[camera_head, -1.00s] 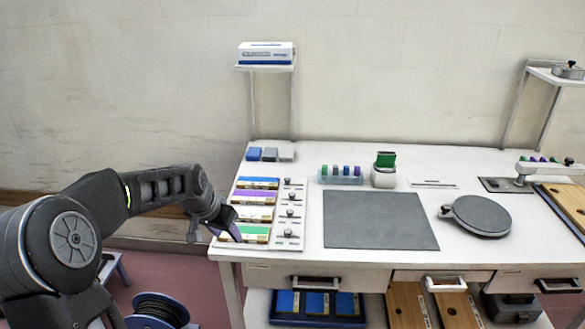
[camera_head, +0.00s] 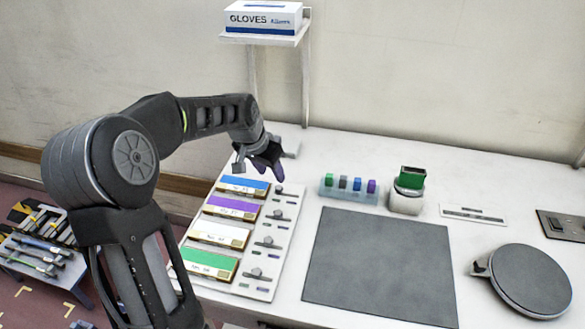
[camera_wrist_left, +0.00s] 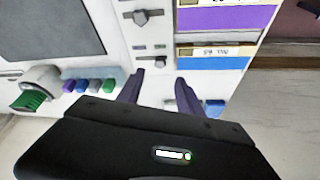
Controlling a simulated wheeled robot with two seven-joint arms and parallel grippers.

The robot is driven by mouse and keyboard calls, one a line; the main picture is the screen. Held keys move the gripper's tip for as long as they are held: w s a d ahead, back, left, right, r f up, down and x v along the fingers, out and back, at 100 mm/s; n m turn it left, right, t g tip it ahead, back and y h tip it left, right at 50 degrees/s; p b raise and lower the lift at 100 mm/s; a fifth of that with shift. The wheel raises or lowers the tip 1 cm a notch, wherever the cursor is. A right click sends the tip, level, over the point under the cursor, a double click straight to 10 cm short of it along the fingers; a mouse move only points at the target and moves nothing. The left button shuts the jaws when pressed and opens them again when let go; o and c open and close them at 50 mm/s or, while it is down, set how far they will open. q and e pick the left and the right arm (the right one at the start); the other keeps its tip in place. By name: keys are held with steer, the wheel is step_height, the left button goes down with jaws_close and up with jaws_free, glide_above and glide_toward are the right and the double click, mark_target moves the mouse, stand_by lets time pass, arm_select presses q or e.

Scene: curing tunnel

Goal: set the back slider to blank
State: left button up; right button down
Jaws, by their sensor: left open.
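The slider panel (camera_head: 262,275) lies on the left of the bench, with blue, purple, white and green label cards in a column from back to front. The back slider (camera_head: 278,189) is a small grey knob beside the blue card (camera_head: 243,187). My left gripper (camera_head: 266,165) is open and points down above the back end of the panel, near that knob. In the left wrist view the open fingers (camera_wrist_left: 160,94) are at the back row, beside the blue card (camera_wrist_left: 212,57). The knob there is small and partly hidden by the gripper, and its exact setting is unclear.
A clear rack of small coloured blocks (camera_head: 349,190) and a green-topped stamp (camera_head: 408,190) stand right of the panel. A grey mat (camera_head: 380,265) lies in front of them. A glove box (camera_head: 262,18) sits on a shelf above the bench's back edge.

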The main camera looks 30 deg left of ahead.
mark_target(279, 187)
arm_select(q)
steer(key=shift+p+x, duration=0.75)
steer(key=shift+x, duration=3.1)
jaws_close()
